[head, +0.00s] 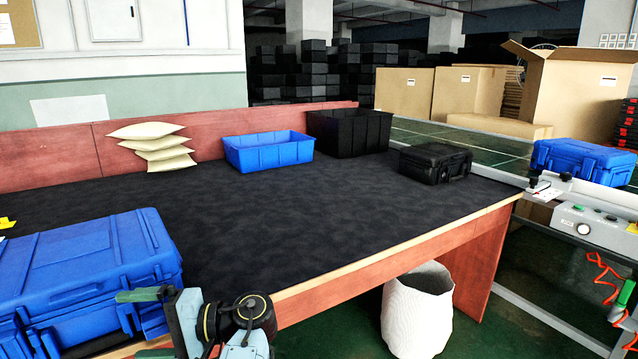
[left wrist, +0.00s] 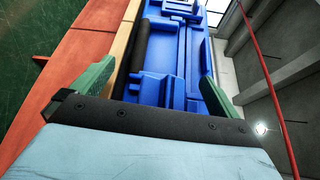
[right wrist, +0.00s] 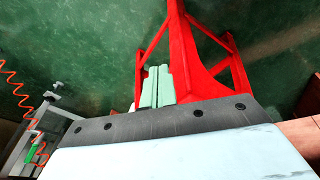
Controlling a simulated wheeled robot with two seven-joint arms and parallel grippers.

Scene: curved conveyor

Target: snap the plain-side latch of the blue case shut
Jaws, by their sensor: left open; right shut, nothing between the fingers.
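A large blue case (head: 82,262) with a ribbed lid lies at the left front of the table, lid down. Its near side is partly hidden by my left arm. My left gripper (head: 146,324) is at the case's near right corner, fingers apart. In the left wrist view the case's blue side (left wrist: 190,60) fills the gap between the open green fingers of the gripper (left wrist: 155,85), with nothing gripped. A blue block-like part, maybe a latch (left wrist: 150,88), shows there; I cannot tell its state. My right gripper (right wrist: 157,88) is shut and empty, seen only in the right wrist view.
On the dark table top (head: 290,220) are a blue bin (head: 268,153), black crate (head: 350,133), black case (head: 435,163) and cushions (head: 160,146). Another blue case (head: 583,160) is at the right. A white basket (head: 417,312) stands below. The table's middle is clear. Red framework (right wrist: 185,60) is near my right gripper.

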